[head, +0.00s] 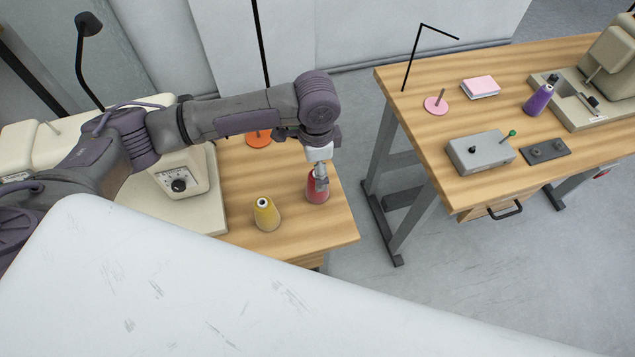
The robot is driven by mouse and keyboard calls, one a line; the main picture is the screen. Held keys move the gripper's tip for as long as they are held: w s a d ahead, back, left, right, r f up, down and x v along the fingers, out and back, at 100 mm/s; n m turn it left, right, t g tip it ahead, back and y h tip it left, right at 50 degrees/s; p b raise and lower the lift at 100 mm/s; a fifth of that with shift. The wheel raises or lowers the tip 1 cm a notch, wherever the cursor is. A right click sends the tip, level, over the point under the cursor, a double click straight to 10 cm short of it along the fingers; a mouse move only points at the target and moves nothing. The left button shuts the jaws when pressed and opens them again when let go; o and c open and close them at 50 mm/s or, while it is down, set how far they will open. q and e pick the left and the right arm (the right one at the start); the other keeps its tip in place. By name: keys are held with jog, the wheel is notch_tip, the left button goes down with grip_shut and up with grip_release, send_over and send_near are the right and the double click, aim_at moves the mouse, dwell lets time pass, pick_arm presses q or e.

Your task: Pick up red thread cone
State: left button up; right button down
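The red thread cone (316,190) stands upright near the right edge of the left wooden table (290,235). My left arm reaches in from the left, over the sewing machine. Its gripper (321,182) points down at the red cone, with its fingers at the cone's upper part. The gripper hides the cone's top, and I cannot tell whether the fingers are closed on it. My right gripper is not in view.
A yellow thread cone (266,214) stands just left of the red one. An orange disc stand (258,139) is behind. A cream sewing machine (183,175) fills the table's left. Across a floor gap, another table (440,105) holds a purple cone (538,100) and a grey box (481,152).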

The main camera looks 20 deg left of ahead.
pick_arm(q)
notch_tip(320, 180, down, 3)
jog(key=shift+f+p, duration=0.15)
jog(key=shift+p, duration=0.2)
notch_tip(320, 180, down, 2)
jog(key=shift+d+f, duration=0.1)
jog(key=shift+f, duration=0.6)
jog(key=c, duration=1.4)
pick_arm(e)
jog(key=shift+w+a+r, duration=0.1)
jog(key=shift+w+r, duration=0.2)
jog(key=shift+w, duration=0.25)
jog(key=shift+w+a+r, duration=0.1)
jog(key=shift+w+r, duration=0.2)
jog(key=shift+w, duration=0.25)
